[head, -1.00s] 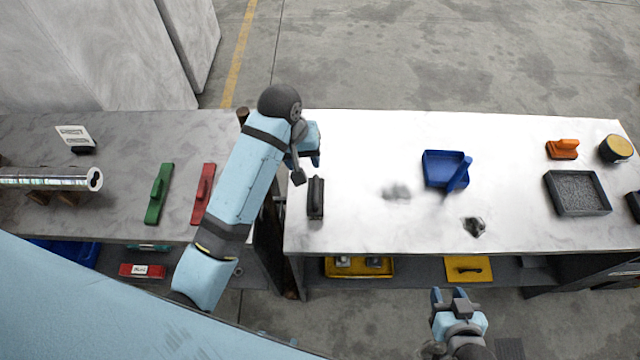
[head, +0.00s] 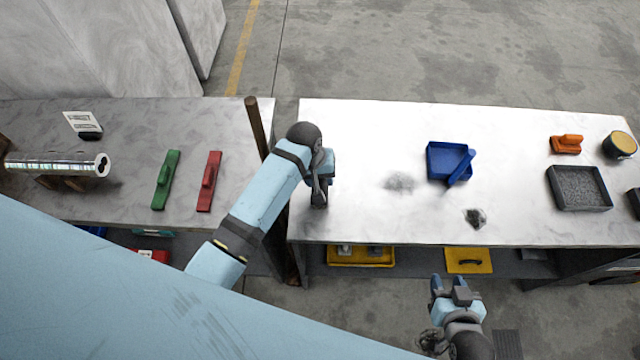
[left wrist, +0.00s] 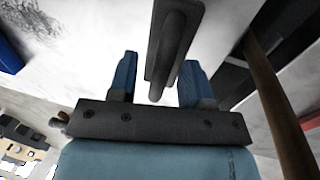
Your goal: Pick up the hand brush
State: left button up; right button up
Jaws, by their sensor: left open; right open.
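The dark grey hand brush (left wrist: 174,40) with a raised bar handle shows in the left wrist view, at the top middle. Its near end reaches between the two blue fingers of my left gripper (left wrist: 158,72), which is open, with bright gaps on both sides of the handle. In the head view my left gripper (head: 322,182) is over the brush near the left edge of the white tabletop and hides most or all of it. My right gripper (head: 450,288) is open and empty in front of the table.
The white table (head: 360,225) holds a blue dustpan (head: 447,160), dark debris (head: 475,217), a grey tray (head: 578,188) and an orange-handled tool (head: 566,144). A brown post (head: 256,128) stands left of my left gripper. Green (head: 165,180) and red (head: 208,182) tools lie on the grey bench.

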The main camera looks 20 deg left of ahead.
pick_arm(q)
jog(key=shift+f, duration=0.25)
grip_shut()
jog(key=shift+r, duration=0.1)
notch_tip(320, 180, up, 20)
dwell(0.6)
